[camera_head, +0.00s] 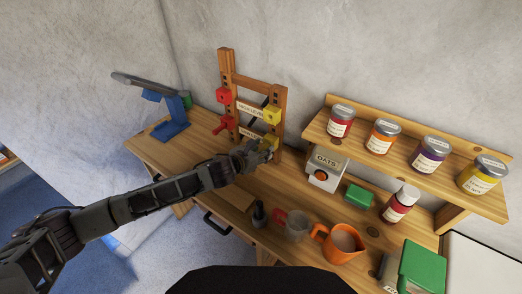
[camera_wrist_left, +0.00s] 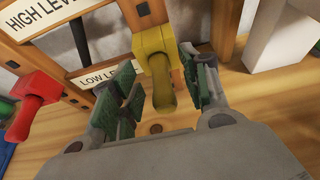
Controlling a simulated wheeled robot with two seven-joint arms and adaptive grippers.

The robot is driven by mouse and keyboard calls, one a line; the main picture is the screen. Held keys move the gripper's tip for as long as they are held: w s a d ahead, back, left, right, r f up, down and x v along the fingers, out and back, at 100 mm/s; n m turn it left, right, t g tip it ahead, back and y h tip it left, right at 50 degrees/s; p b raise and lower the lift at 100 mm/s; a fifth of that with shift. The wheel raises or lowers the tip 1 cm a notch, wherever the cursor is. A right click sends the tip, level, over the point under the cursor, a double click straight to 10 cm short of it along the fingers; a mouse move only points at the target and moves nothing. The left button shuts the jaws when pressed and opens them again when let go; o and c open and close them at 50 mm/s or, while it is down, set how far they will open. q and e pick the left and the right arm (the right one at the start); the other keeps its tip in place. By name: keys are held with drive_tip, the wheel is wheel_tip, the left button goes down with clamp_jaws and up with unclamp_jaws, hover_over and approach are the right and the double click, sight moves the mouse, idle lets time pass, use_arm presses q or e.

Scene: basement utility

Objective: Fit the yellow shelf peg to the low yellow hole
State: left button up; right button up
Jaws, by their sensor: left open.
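A wooden stand (camera_head: 225,62) holds red and yellow blocks at a high and a low level. The low yellow block (camera_wrist_left: 152,42) is on the right post beside the low-level sign (camera_wrist_left: 105,78). The yellow peg (camera_wrist_left: 163,90) sticks out of its front toward my wrist camera and appears seated in it; the hole itself is hidden. My left gripper (camera_wrist_left: 165,92) is open, its green pads on either side of the peg with gaps visible. In the head view the left gripper (camera_head: 264,149) partly covers the low yellow block (camera_head: 272,140). The high yellow block (camera_head: 272,114) is above.
A red peg (camera_wrist_left: 30,115) sticks out at the low left. Several jars sit on a raised shelf (camera_head: 390,155).

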use_arm(q)
drive_tip(key=shift+s, duration=0.1)
drive_tip(key=v, duration=1.1)
drive_tip(key=shift+s+a, duration=0.25)
drive_tip(key=shift+a, duration=0.05)
idle(0.4)
drive_tip(key=shift+d+r, duration=0.1)
drive_tip(key=shift+d, duration=0.05)
idle(0.9)
